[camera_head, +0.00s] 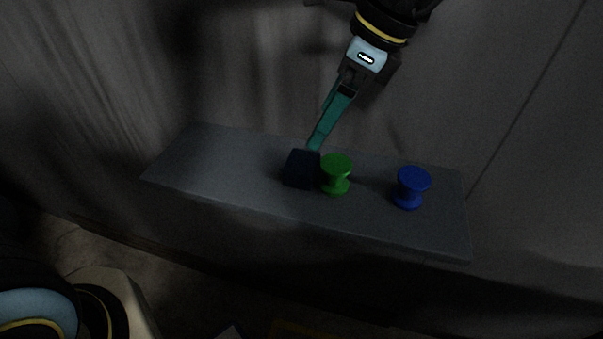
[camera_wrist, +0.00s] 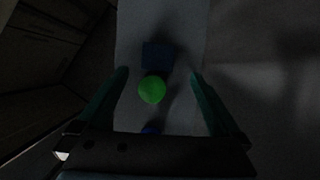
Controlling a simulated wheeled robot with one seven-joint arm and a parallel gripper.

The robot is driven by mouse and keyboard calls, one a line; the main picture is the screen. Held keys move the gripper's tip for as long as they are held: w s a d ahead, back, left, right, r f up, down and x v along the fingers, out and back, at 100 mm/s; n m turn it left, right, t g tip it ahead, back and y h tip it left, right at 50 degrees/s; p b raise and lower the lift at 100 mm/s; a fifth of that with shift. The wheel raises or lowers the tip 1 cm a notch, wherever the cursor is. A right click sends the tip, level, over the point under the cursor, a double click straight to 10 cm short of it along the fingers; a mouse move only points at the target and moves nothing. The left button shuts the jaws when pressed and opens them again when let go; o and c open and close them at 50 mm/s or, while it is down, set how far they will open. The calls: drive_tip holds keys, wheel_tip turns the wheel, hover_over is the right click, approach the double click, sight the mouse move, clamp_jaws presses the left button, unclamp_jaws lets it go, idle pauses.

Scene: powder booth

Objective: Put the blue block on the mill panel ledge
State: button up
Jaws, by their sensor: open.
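A dark blue block (camera_head: 301,169) sits upright on a grey ledge (camera_head: 235,170) along the wall, left of a green spool-shaped piece (camera_head: 336,174). In the wrist view the block (camera_wrist: 158,54) shows just beyond the green piece (camera_wrist: 152,89); I cannot tell if they touch. My gripper (camera_head: 315,147) is above the ledge, its teal fingers pointing down near the block. In the wrist view my gripper (camera_wrist: 160,73) is open and empty, its fingers apart on either side of the block and green piece. I cannot tell the fingertips' exact height.
A blue spool-shaped piece (camera_head: 410,187) stands on the ledge to the right; my gripper body mostly hides it in the wrist view (camera_wrist: 150,130). The ledge's left part is clear. A grey wall (camera_head: 250,70) rises behind. The scene is dim.

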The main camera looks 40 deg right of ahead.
sight(302, 161)
drive_tip(key=p+x, duration=0.2)
drive_tip(key=x, duration=0.8)
drive_tip(key=shift+s+a+f, duration=0.1)
drive_tip(key=shift+a+f, duration=0.05)
drive_tip(key=shift+f, duration=0.15)
drive_tip(key=shift+c, duration=0.2)
clamp_jaws()
idle(0.4)
